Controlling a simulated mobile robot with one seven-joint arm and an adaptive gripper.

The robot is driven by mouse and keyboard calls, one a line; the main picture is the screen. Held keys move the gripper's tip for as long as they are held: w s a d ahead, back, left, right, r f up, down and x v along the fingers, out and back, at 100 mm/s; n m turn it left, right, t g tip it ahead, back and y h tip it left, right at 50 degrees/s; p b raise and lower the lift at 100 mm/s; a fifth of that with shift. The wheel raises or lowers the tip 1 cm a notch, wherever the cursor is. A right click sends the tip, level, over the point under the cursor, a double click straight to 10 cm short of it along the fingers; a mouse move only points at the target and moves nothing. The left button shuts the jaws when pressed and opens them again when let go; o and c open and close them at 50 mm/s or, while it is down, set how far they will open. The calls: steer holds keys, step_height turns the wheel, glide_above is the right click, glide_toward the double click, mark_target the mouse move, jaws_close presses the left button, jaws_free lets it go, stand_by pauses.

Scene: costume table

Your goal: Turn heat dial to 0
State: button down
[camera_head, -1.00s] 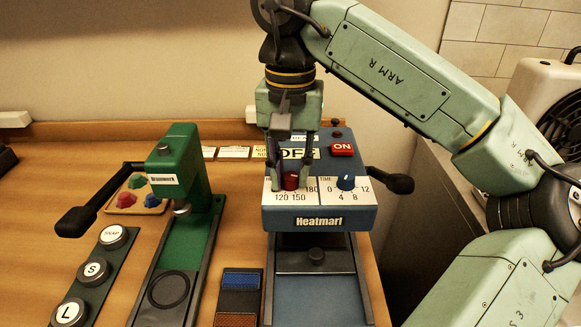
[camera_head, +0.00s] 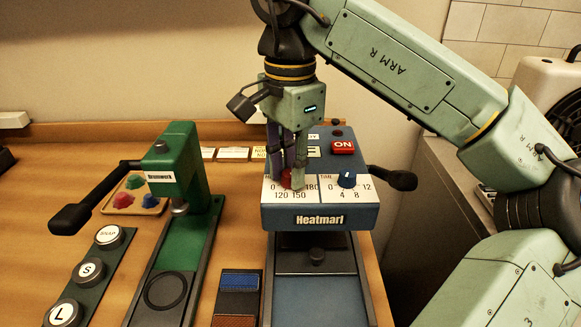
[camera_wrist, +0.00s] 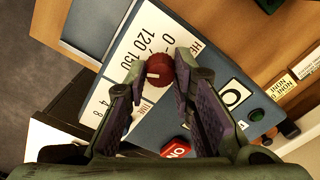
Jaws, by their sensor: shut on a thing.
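The red heat dial (camera_head: 286,179) sits on the white scale plate at the left front of the blue Heatmari press (camera_head: 365,217). My gripper (camera_head: 287,184) points straight down over it and is shut on it, one finger on each side. The fingers hide most of the dial in the head view. In the wrist view the heat dial (camera_wrist: 158,71) is between the fingertips (camera_wrist: 161,74). Its white mark lies towards the left of that picture, roughly on the 150 side of the scale. The printed 0, 120 and 150 show there.
The blue time dial (camera_head: 347,180) stands close on the right, with the red ON button (camera_head: 342,147) behind it. A black handle (camera_head: 402,180) sticks out right. A green press (camera_head: 180,150) stands to the left.

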steer(key=m, duration=0.4)
steer(key=shift+m+b, duration=0.3)
steer(key=shift+m, duration=0.1)
steer(key=m, duration=0.5)
steer(key=shift+b, duration=0.35)
steer(key=m, duration=0.5)
steer(key=shift+m+b, duration=0.35)
steer(key=shift+m, duration=0.05)
steer(key=m, duration=0.4)
steer(key=shift+m, duration=0.4)
steer(key=c, duration=1.3)
jaws_free()
steer(key=shift+c, duration=0.2)
